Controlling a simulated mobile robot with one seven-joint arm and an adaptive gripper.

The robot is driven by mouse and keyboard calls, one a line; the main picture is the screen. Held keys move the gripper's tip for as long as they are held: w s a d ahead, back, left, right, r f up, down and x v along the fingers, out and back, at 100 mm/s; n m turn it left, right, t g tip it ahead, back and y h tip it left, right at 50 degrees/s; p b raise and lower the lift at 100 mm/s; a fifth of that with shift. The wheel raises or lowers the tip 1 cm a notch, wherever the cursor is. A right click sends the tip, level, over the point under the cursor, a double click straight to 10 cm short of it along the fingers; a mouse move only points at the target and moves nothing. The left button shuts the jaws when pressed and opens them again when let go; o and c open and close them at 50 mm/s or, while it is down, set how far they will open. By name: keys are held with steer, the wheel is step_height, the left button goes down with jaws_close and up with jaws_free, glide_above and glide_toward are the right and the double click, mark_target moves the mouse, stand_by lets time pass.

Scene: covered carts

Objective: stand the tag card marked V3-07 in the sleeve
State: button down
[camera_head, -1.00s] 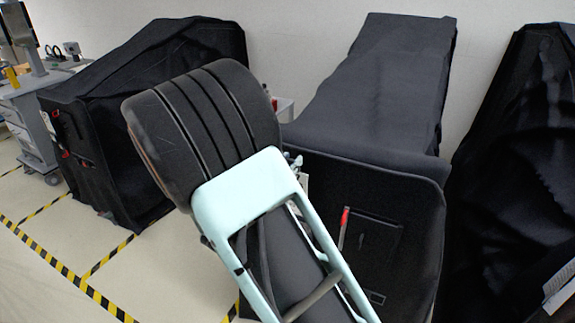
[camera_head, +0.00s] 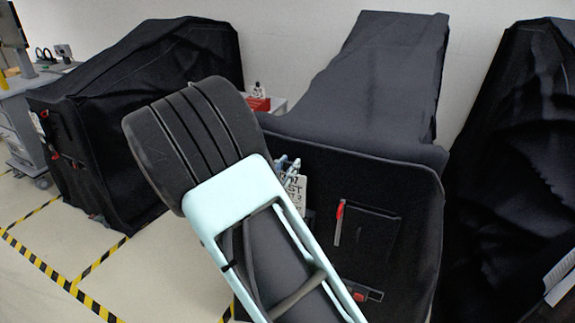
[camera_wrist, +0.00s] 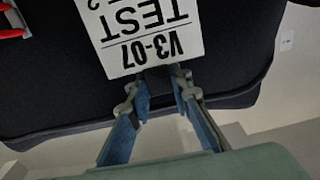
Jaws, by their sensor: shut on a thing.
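The white tag card (camera_head: 298,191) shows beside my arm in the head view, in front of the middle covered cart. The wrist view shows the card (camera_wrist: 150,32) closer, with TEST and V3-07 upside down; its far end runs out of the picture. My gripper (camera_wrist: 158,80) is shut on the card's V3-07 edge; its tips also show in the head view (camera_head: 288,164). A flat black rectangular pocket (camera_head: 370,238) on the cart's front panel, to the right of the card, may be the sleeve; I cannot tell if it is open at the top.
A red-and-silver tool (camera_head: 338,222) stands upright at the pocket's left edge. Below it is a small slot with a red item (camera_head: 360,296). Covered carts stand left (camera_head: 130,110) and right (camera_head: 520,170). Yellow-black tape (camera_head: 95,265) marks open floor at left.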

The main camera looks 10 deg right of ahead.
mark_target(288, 192)
step_height(288, 192, down, 7)
steer(key=b, duration=0.5)
steer(key=shift+f+b, duration=0.1)
steer(key=shift+b, duration=0.2)
stand_by(0.5)
steer(key=shift+f+b, duration=0.75)
steer(key=shift+f, duration=0.1)
steer(key=c, duration=1.7)
jaws_free()
